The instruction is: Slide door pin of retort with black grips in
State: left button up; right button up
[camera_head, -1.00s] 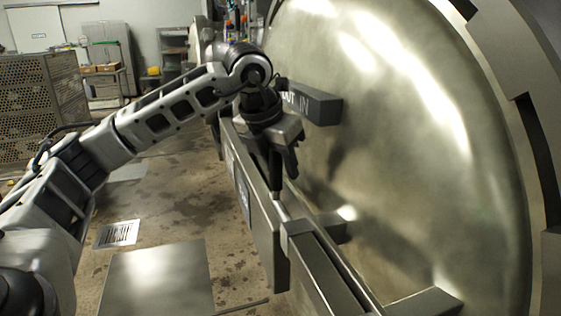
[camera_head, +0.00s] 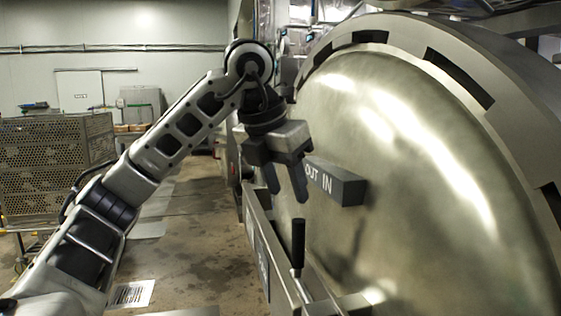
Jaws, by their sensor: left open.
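The big round steel retort door (camera_head: 420,170) fills the right half of the head view. A grey block (camera_head: 345,187) marked "OUT IN" stands out from its left side. A pin handle with an upright black grip (camera_head: 298,238) on a metal stem rises from the steel rail below the block. My left gripper (camera_head: 287,194) points down with its fingers apart and empty. In the picture it is above the black grip and just left of the block, apart from the grip. The rest of the pin is hard to make out. My right gripper is not in view.
The door's slotted steel ring (camera_head: 400,37) curves along the top and right. The steel rail (camera_head: 283,270) runs along the door's lower left. Perforated metal crates (camera_head: 55,150) stand at the far left. The floor (camera_head: 190,240) between is open.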

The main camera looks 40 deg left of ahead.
pick_arm(q)
jog(key=p+v, duration=0.1)
jog(key=v, duration=0.2)
jog(key=shift+f, duration=0.1)
dwell(0.5)
